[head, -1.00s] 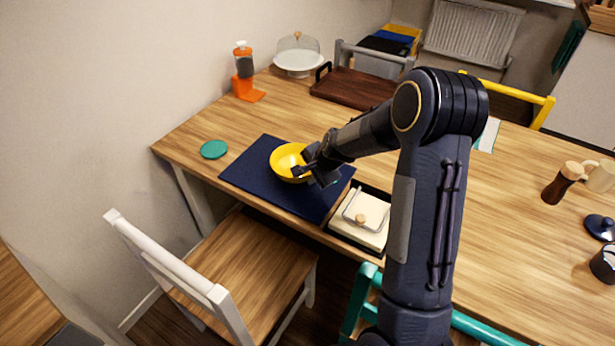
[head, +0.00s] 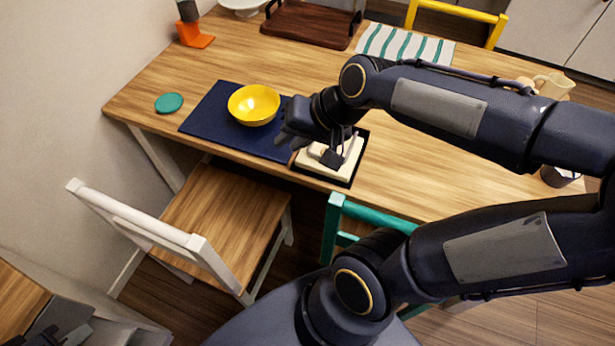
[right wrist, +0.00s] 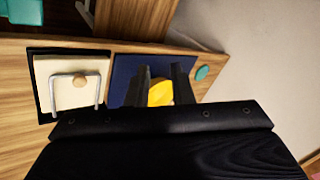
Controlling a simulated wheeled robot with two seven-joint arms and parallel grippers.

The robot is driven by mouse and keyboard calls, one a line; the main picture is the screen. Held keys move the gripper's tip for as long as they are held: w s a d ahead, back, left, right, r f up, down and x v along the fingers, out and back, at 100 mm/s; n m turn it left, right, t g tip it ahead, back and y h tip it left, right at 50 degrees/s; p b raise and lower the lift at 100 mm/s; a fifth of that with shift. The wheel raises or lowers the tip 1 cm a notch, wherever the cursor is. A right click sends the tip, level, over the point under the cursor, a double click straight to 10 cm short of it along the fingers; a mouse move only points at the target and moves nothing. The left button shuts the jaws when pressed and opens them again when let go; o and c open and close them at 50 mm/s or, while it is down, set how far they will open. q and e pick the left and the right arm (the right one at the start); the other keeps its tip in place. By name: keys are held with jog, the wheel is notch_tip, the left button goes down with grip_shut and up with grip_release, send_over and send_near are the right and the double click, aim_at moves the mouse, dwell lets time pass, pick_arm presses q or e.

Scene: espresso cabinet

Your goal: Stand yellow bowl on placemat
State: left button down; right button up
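The yellow bowl (head: 254,106) stands upright on the dark blue placemat (head: 205,116), near its far edge in the head view. My right gripper (head: 310,148) is to the right of the bowl, above the placemat's right end and the tray beside it. In the right wrist view its two fingers (right wrist: 164,82) are apart, with the bowl (right wrist: 160,94) showing beyond them and partly hidden. The gripper is empty and clear of the bowl. My left gripper (head: 72,334) shows small and dark at the bottom left corner of the head view, away from the table; its fingers are unclear.
A black tray with a cream lidded box (head: 345,160) sits right of the placemat. A green coaster (head: 169,103) lies to its left. An orange-based grinder (head: 192,32), a wooden tray (head: 312,24) and a striped cloth (head: 405,45) lie farther back. A white chair (head: 215,215) stands in front.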

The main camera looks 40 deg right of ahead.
jog(key=s+a+f+n, duration=0.1)
jog(key=s+a+n, duration=0.2)
jog(key=s, duration=0.6)
jog(key=shift+s+a+f+n, duration=0.15)
jog(key=shift+n, duration=0.95)
jog(key=shift+r+p, duration=0.4)
